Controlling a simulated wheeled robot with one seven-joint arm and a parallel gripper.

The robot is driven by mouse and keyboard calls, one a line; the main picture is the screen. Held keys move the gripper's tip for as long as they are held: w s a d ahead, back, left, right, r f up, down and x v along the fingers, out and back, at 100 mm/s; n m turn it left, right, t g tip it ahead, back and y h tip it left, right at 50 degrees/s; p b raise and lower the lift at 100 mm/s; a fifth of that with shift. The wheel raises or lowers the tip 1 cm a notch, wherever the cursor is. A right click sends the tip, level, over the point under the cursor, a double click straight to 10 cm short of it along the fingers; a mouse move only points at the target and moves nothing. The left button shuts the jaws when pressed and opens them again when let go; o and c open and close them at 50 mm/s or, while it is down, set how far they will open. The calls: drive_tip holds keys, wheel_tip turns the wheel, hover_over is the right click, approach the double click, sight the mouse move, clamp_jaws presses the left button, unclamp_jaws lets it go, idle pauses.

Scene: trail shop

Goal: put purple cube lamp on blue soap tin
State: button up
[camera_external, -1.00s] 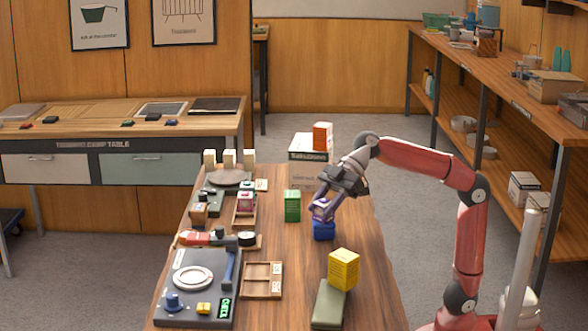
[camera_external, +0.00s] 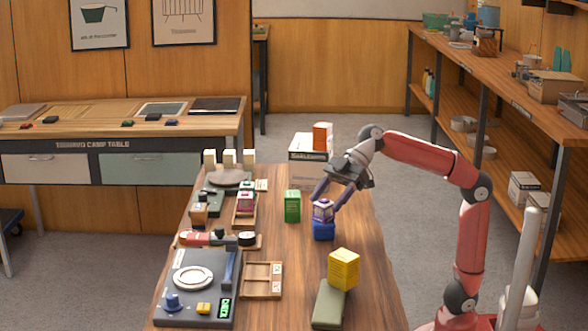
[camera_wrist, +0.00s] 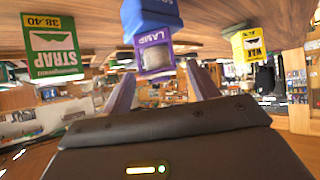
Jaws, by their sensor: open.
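The purple cube lamp (camera_external: 323,210) sits upright on top of the blue soap tin (camera_external: 323,231) on the wooden table. In the wrist view the lamp (camera_wrist: 154,54) and the blue tin (camera_wrist: 150,14) appear upside down, with lamp and tin touching. My gripper (camera_external: 327,197) is open just above and around the lamp's upper part, its fingers apart. In the wrist view the fingers (camera_wrist: 160,88) are spread with clear space between them, and the lamp is beyond their tips. Whether a finger still touches the lamp cannot be told.
A green strap box (camera_external: 292,206) stands left of the tin. A yellow wax box (camera_external: 343,269) rests on a dark green case (camera_external: 328,304) nearer the camera. A white carton (camera_external: 309,160) with an orange box (camera_external: 323,136) stands behind. Wooden trays (camera_external: 262,280) lie left.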

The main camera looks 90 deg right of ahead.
drive_tip(key=p+v, duration=0.1)
drive_tip(key=v, duration=0.8)
drive_tip(key=shift+r, duration=0.2)
drive_tip(key=shift+s+d, duration=0.2)
